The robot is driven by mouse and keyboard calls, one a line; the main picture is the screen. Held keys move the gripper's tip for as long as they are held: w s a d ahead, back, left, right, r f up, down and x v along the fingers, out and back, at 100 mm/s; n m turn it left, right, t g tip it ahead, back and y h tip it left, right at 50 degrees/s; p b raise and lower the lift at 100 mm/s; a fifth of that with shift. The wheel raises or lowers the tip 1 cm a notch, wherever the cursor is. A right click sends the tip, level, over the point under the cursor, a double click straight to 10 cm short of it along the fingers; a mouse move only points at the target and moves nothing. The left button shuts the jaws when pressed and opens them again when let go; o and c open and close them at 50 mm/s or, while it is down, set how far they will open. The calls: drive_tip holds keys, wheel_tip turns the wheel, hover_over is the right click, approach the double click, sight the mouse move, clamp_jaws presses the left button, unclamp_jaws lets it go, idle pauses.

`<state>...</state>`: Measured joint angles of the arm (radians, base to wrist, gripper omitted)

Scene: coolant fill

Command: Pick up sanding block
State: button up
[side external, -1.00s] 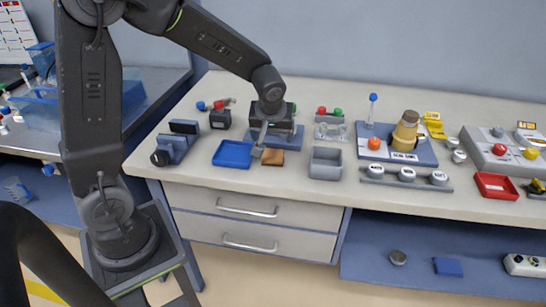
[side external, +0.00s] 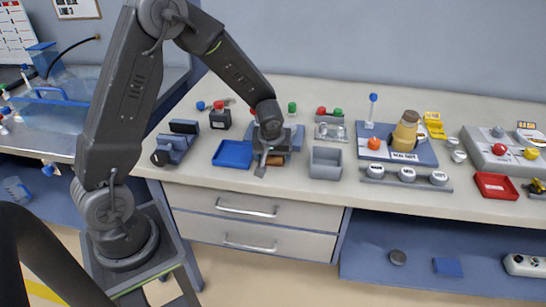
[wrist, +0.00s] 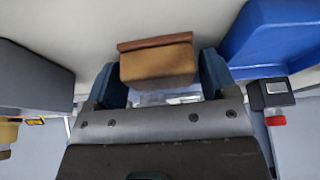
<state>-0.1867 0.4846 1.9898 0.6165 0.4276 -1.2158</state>
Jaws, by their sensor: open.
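The sanding block appears to be the small brown block (side external: 275,160) near the bench's front edge, between a blue tray and a grey bin. In the side view my gripper (side external: 267,160) is down over it and hides much of it. In the wrist view the block (wrist: 157,64) shows its tan face and a darker reddish-brown edge. It sits between my two dark blue fingers, with the left finger (wrist: 112,86) and right finger (wrist: 213,73) on either side. The fingers are open. Small gaps seem to show beside the block; contact is hard to judge.
The blue tray (side external: 233,153) stands close on the left and the grey bin (side external: 325,162) close on the right. A blue-based fixture (side external: 296,136) is just behind. A labelled rack (side external: 405,177) lies farther right. The drawer front (side external: 250,204) is below the bench edge.

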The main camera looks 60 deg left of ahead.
drive_tip(key=c, duration=0.7)
drive_tip(key=shift+r, duration=0.1)
drive_tip(key=shift+r, duration=0.5)
wheel_tip(320, 180, up, 3)
drive_tip(key=shift+f, duration=0.1)
drive_tip(key=s+a+r, duration=0.7)
drive_tip(key=s+a, duration=0.1)
drive_tip(key=shift+a, duration=0.35)
